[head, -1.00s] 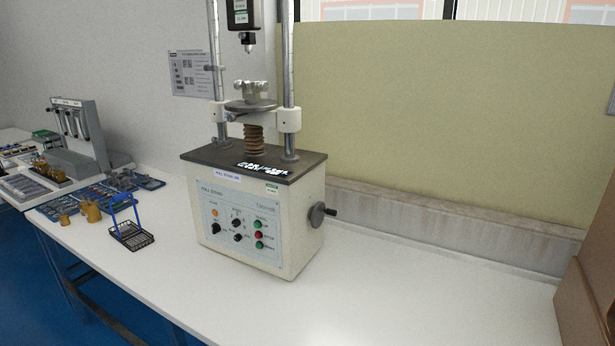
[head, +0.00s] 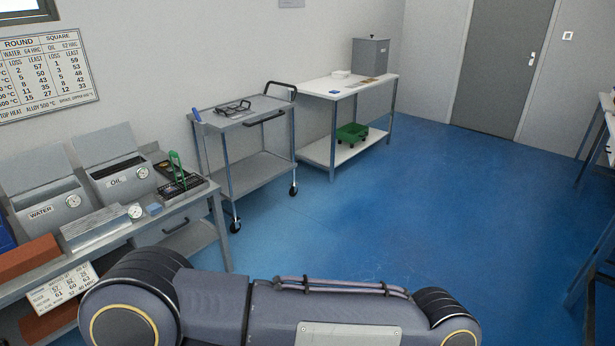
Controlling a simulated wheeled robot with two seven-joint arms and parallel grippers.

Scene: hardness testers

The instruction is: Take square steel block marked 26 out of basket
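A small dark wire basket (head: 183,187) with an upright green handle stands at the right end of the grey bench (head: 195,203), beside the tank labelled OIL. Its contents are too small to make out. No square steel block marked 26 can be told apart in the head view. One of my arm links crosses the bottom of the picture. Neither of my grippers is in view.
Tanks labelled WATER (head: 48,206) and OIL (head: 118,179) stand on the bench. A grey trolley (head: 232,112) and a white table (head: 350,86) follow along the wall. A green crate (head: 351,133) sits on the table's lower shelf. The blue floor (head: 400,210) is open.

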